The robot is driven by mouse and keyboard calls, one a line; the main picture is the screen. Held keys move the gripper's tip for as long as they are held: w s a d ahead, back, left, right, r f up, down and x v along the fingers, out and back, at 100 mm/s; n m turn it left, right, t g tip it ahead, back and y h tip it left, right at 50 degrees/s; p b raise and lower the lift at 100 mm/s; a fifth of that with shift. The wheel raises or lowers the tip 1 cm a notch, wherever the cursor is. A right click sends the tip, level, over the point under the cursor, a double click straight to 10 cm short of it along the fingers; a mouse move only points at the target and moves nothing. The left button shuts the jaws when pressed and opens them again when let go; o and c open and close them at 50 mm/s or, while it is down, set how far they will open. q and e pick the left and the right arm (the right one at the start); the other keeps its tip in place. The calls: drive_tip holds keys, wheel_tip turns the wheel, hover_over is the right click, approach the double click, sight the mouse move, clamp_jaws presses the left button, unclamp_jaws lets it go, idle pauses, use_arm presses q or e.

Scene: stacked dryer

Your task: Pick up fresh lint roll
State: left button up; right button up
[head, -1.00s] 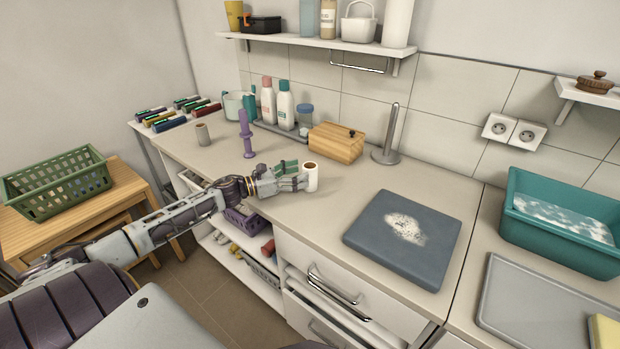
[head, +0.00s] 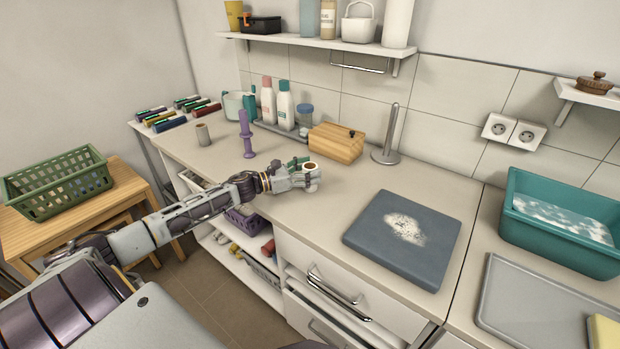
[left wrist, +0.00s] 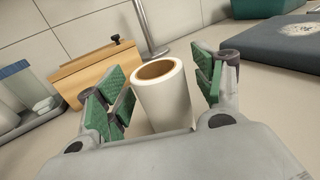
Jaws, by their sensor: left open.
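The white lint roll (left wrist: 164,99), with a brown cardboard core, stands upright on the counter. In the left wrist view the roll stands between the green-padded fingers (left wrist: 160,90), with gaps on both sides, the left one smaller. My right gripper is not in view.
A wooden box (head: 336,143) and a metal upright holder (head: 388,140) stand behind the roll. A blue-grey board (head: 378,253) with white lint lies to the right. A teal tub (head: 520,233) is farther right. The counter between roll and board is clear.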

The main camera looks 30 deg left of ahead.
use_arm(q)
drive_tip(key=shift+w, duration=0.15)
drive_tip(key=c, duration=1.1)
